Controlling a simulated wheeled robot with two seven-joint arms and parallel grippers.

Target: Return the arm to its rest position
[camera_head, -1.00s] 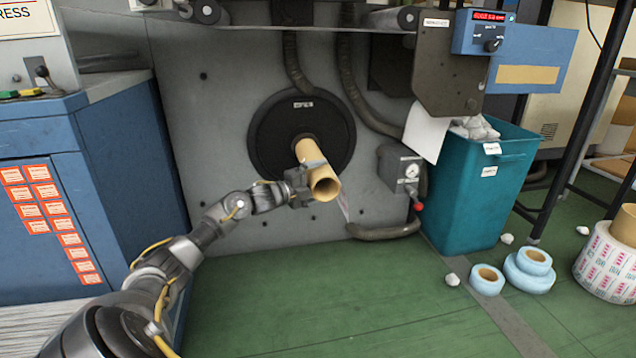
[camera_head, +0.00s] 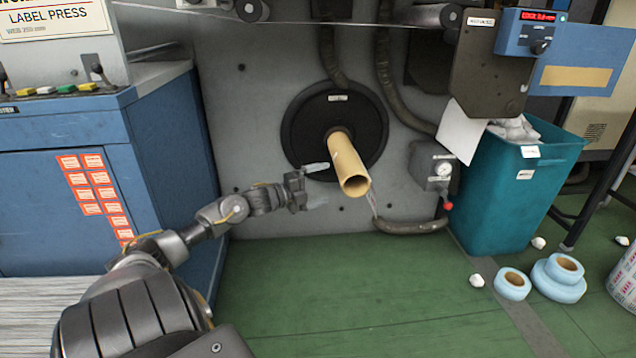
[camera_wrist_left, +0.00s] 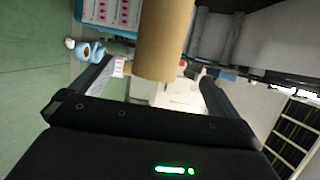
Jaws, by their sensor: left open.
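My left gripper (camera_head: 318,185) is open and empty, just left of the cardboard core (camera_head: 350,167) and apart from it. The brown core sticks out from the black round disc (camera_head: 300,130) on the grey machine panel. In the left wrist view the core (camera_wrist_left: 165,40) stands ahead of the two spread fingers (camera_wrist_left: 155,95), beyond their tips. My right gripper is not in view.
The blue cabinet (camera_head: 40,190) is close on the left of my arm. A teal bin (camera_head: 505,195) with white waste stands right, behind blue tape rolls (camera_head: 512,285). A gauge box (camera_head: 433,165) with a hose is right of the core.

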